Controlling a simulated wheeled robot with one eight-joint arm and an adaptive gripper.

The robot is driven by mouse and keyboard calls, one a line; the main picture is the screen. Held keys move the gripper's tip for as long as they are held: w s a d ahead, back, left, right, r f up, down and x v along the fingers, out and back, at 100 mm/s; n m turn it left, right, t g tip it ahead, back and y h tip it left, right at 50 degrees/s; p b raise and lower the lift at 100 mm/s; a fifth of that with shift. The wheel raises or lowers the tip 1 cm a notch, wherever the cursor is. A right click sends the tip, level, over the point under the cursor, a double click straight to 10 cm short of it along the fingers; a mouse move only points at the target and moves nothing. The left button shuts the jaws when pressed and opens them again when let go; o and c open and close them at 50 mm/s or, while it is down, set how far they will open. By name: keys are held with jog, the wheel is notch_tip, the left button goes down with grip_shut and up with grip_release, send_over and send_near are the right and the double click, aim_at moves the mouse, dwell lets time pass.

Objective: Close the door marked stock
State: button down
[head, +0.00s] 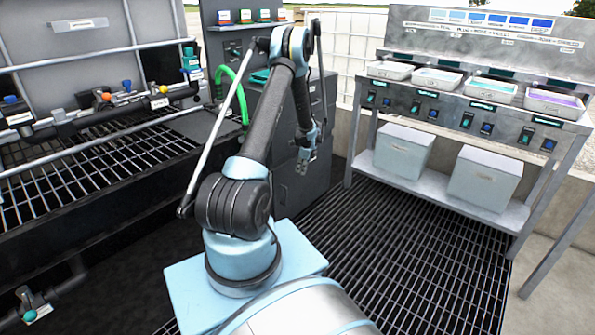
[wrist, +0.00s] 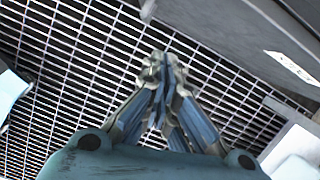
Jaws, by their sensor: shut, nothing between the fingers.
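A dark grey cabinet (head: 290,195) stands behind my arm in the head view, and the arm hides part of its front. I cannot read a stock label there, nor tell how far any door stands open. In the wrist view a grey panel (wrist: 235,40) with a white label (wrist: 293,68) fills the upper right; the label's text is too blurred to read, so I cannot tell whether this is the stock door. My gripper (head: 304,165) points down in front of the cabinet. In the wrist view its fingers (wrist: 164,68) are together and empty, above the grating and apart from the panel.
A steel bench (head: 455,105) with several trays stands at the right, with two grey bins (head: 403,148) on its lower shelf. A piped rack (head: 90,160) and a green hose (head: 240,90) are at the left. The grated floor (head: 400,255) between is clear.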

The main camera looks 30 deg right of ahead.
jog(key=s+v, duration=0.1)
jog(key=v, duration=0.9)
jog(key=shift+s, duration=0.3)
jog(key=shift+d, duration=0.15)
